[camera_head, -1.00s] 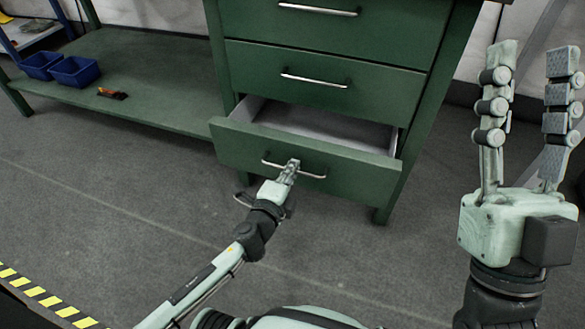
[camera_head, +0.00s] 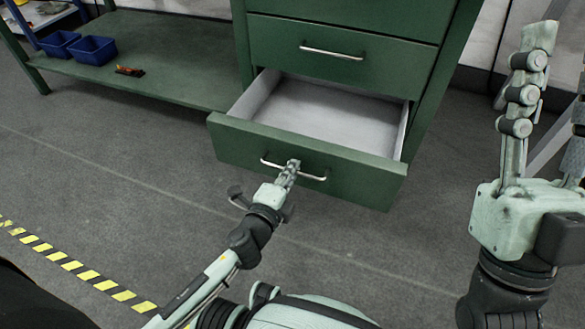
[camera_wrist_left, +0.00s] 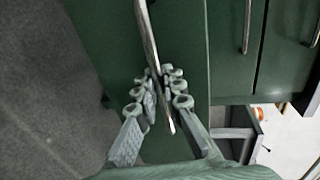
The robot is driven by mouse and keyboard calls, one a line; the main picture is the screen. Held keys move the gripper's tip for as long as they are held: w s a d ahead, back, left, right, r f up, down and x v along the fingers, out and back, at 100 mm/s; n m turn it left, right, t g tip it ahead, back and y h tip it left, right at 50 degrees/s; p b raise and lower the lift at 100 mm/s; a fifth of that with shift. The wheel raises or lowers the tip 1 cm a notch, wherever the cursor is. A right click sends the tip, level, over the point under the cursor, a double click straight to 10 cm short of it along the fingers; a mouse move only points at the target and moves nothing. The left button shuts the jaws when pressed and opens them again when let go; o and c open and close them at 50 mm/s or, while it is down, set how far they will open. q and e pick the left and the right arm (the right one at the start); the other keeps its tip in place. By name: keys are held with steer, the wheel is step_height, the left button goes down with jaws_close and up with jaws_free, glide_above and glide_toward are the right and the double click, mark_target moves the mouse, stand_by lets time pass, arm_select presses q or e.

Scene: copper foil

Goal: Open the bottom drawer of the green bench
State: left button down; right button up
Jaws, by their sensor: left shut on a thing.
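The green bench (camera_head: 345,95) has a column of drawers. Its bottom drawer (camera_head: 300,165) is pulled well out, and its pale inside (camera_head: 330,112) is empty where it shows. My left gripper (camera_head: 291,166) is shut on the metal bar handle (camera_head: 312,177) of that drawer's front. In the left wrist view, the fingers (camera_wrist_left: 158,92) close around the handle (camera_wrist_left: 148,40) against the green front. My right gripper (camera_head: 548,95) is raised at the right, clear of the bench. Its fingers stand apart, and the right finger is partly cut off by the picture edge.
The drawer above, with its own handle (camera_head: 331,51), is closed. Two blue bins (camera_head: 92,50) and a small orange-and-black item (camera_head: 130,71) sit on the low green shelf (camera_head: 185,88) at left. Yellow-black tape (camera_head: 88,274) marks the floor. The grey floor before the drawer is otherwise clear.

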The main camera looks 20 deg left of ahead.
arm_select(q)
steer(key=c, duration=1.9)
jaws_free()
steer(key=v, duration=0.7)
steer(key=shift+s, duration=0.25)
steer(key=shift+a+r, duration=0.1)
